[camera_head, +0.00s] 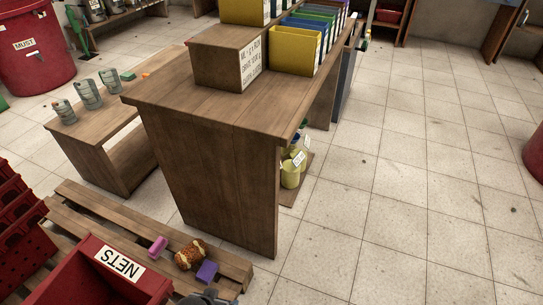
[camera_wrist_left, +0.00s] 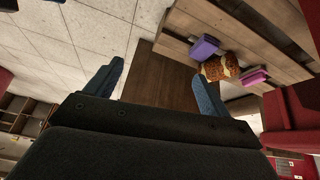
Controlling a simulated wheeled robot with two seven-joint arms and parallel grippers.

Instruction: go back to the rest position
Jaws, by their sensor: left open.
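My left gripper (camera_wrist_left: 158,90) is open in the left wrist view, its two blue fingers wide apart with nothing between them. Behind the fingers are the wooden table's side and pale floor tiles. In the head view only a small dark part, which looks like my left gripper (camera_head: 207,297), shows at the bottom edge, beside the wooden pallet (camera_head: 105,206). The fingers cannot be made out there. My right gripper is in neither view.
On the pallet lie a pink block (camera_head: 158,247), an orange-brown netted bundle (camera_head: 190,254) and a purple block (camera_head: 207,272). A red crate labelled NETS (camera_head: 117,271) stands close by. The wooden table (camera_head: 215,180) is ahead. Tiled floor (camera_head: 420,200) to the right is clear.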

